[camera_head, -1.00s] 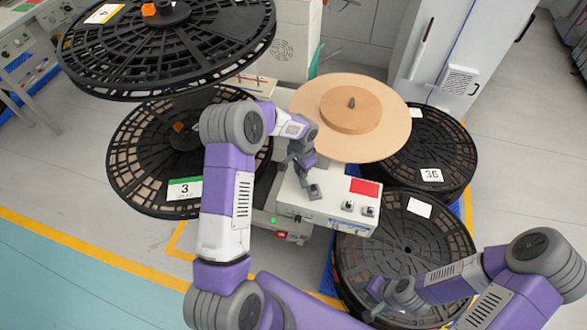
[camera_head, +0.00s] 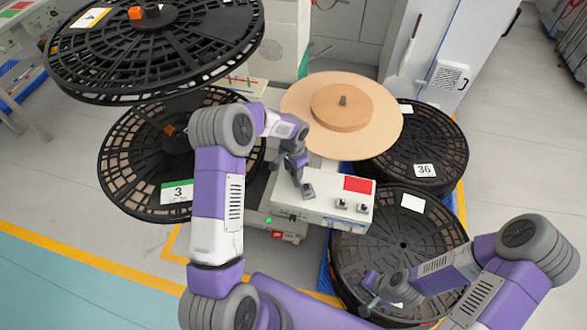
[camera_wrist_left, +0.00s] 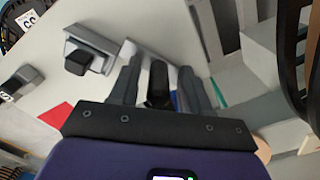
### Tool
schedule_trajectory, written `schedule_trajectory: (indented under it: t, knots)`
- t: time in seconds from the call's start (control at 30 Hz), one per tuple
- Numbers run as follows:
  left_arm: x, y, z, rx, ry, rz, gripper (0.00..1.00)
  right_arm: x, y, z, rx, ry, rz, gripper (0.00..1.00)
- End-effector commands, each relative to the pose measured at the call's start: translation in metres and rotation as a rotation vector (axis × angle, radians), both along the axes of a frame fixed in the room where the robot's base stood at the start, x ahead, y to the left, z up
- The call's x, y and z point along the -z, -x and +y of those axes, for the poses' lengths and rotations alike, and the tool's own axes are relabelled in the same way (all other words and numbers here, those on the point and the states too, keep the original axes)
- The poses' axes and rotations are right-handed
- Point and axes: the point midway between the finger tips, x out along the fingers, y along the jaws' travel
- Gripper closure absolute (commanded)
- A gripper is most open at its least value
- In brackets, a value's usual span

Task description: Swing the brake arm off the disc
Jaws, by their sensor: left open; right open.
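The tan wooden disc (camera_head: 388,118) lies flat above the white control box (camera_head: 285,203). My left gripper (camera_head: 297,172) is over the back left of that box, in front of the disc. In the left wrist view its two grey fingers (camera_wrist_left: 160,88) stand apart with a dark rounded piece (camera_wrist_left: 158,85) between them. This may be the brake arm's handle; I cannot tell whether the fingers touch it. The rest of the brake arm is hidden in the head view. My right gripper (camera_head: 370,294) is open over the front black reel, away from the disc.
The box carries a red panel (camera_head: 357,184), small knobs (camera_head: 342,204) and a grey piece (camera_head: 307,190) close to my left gripper. Black reels stand left (camera_head: 120,170), upper left (camera_head: 90,60), right (camera_head: 440,150) and front right (camera_head: 440,225). Floor at the lower left is clear.

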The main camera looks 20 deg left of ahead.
Motion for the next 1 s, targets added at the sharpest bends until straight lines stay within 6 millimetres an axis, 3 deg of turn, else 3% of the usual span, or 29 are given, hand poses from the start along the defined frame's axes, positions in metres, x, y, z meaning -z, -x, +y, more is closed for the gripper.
schedule_trajectory:
  t: [0.23,0.63,1.0]
  knots:
    - [-0.008,0.000,0.000,0.000,0.001,-0.002,0.53,-0.003,0.000,0.000,0.000,0.000,0.000,0.57]
    - [-0.069,0.000,0.000,0.000,0.000,-0.001,0.53,-0.018,0.000,0.000,0.000,0.000,0.000,0.57]
    - [-0.076,0.000,0.000,0.000,0.000,0.000,0.53,-0.018,0.000,0.000,0.000,0.000,0.000,0.57]
